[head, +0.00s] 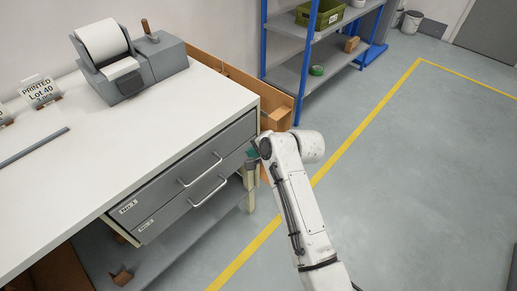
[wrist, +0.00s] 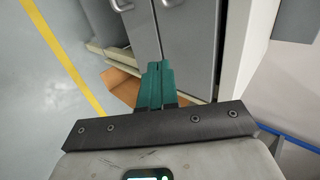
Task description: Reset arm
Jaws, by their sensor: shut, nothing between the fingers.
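My gripper (wrist: 157,84) shows in the wrist view with its two green fingers together and nothing between them. It points toward the grey drawer fronts of the workbench, which show above the fingertips. In the head view my white arm reaches in from the bottom right, and its end is beside the bench's right front corner. The gripper is mostly hidden there behind my own arm. I cannot tell whether the fingertips touch anything.
The white-topped workbench (head: 140,135) has two closed drawers (head: 192,181) with bar handles. A label roll machine (head: 133,62) and a "Printed Lot 40" sign (head: 41,92) stand on it. A blue-framed shelf (head: 310,65) and cardboard (head: 277,103) stand behind. The floor (head: 425,180) at right is clear.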

